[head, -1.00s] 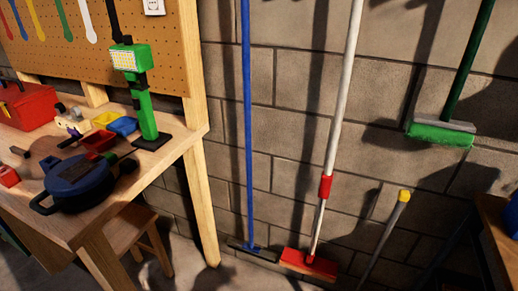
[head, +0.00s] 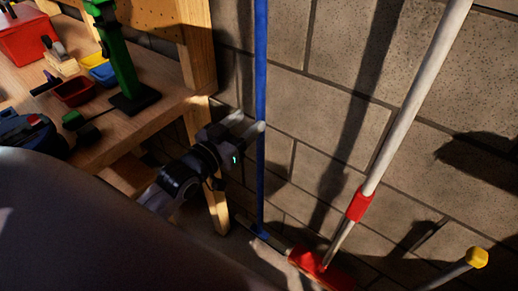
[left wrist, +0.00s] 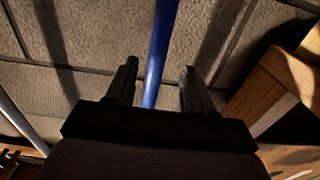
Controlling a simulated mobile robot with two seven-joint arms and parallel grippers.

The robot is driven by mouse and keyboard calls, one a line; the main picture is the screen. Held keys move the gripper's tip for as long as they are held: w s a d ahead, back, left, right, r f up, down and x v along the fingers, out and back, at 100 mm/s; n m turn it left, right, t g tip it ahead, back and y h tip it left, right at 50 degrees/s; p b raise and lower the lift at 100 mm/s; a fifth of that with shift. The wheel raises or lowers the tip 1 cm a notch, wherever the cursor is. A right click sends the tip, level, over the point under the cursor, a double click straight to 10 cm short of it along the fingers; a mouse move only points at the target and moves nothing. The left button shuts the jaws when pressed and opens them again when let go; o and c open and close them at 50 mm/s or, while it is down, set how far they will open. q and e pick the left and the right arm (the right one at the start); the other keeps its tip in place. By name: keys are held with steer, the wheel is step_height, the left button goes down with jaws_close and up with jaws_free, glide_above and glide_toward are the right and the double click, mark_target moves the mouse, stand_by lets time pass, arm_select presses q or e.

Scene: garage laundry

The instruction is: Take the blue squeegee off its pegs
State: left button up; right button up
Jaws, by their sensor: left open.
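The blue squeegee (head: 261,95) hangs upright against the block wall, its long blue handle running down to a dark head (head: 266,236) near the floor. Its pegs are out of view. My left gripper (head: 247,128) is open at the lower half of the handle. In the left wrist view the blue handle (left wrist: 160,50) runs between the two open fingers (left wrist: 156,88), with space on both sides. I cannot tell how deep the handle sits between them. My right gripper does not show.
A red-headed broom with a white handle (head: 420,95) stands just right of the squeegee. A yellow-tipped pole (head: 477,257) is at the lower right.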

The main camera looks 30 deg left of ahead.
mark_target(257, 117)
arm_select(q)
steer(key=shift+w+d+f, duration=0.1)
steer(key=shift+w+d, duration=0.15)
steer(key=shift+w, duration=0.9)
steer(key=shift+w+d+f, duration=0.1)
steer(key=shift+w+d, duration=0.15)
steer(key=shift+w, duration=0.9)
steer(key=shift+w+d+f, duration=0.1)
steer(key=shift+w+d, duration=0.15)
steer(key=shift+w, duration=0.9)
steer(key=shift+c, duration=0.3)
jaws_close()
steer(key=shift+r, duration=0.15)
